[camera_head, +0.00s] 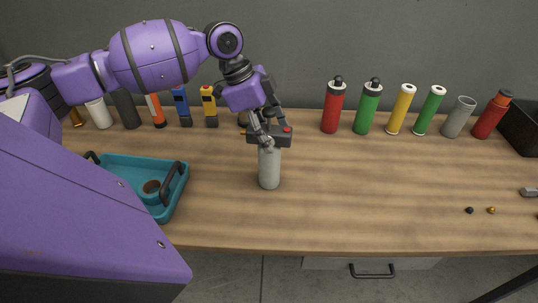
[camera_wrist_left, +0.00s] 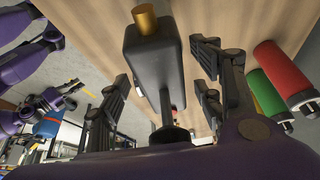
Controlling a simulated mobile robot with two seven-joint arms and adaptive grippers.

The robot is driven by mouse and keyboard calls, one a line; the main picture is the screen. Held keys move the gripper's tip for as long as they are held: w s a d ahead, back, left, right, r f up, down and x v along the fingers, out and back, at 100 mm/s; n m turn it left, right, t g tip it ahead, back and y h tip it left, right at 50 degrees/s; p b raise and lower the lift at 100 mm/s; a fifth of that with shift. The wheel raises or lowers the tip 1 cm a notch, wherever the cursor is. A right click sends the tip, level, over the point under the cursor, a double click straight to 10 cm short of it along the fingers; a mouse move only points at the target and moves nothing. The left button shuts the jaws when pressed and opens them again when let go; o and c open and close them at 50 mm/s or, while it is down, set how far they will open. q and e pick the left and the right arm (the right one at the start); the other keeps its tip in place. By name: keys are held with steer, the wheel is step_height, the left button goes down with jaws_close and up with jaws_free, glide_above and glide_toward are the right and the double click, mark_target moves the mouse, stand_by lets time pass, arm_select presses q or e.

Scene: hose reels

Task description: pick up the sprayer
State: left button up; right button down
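The sprayer (camera_head: 269,168) stands upright on the wooden table, with a light grey body and a dark head with a red spot on top. In the left wrist view its dark head (camera_wrist_left: 155,60) shows with a brass nozzle. My left gripper (camera_head: 262,128) is at the sprayer's head from above. In the left wrist view its fingers (camera_wrist_left: 165,90) are apart, one on each side of the head, with gaps visible. The sprayer's lower body is hidden in that view. A gripper that seems to be my right one (camera_wrist_left: 68,93) shows small at the left there; its opening is unclear.
A teal tray (camera_head: 178,190) with black handles holds a brown round thing at the left. Several bottles and cans, including a red bottle (camera_head: 333,107) and a green bottle (camera_head: 367,108), line the back edge.

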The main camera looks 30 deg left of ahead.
arm_select(q)
jaws_close()
stand_by(0.4)
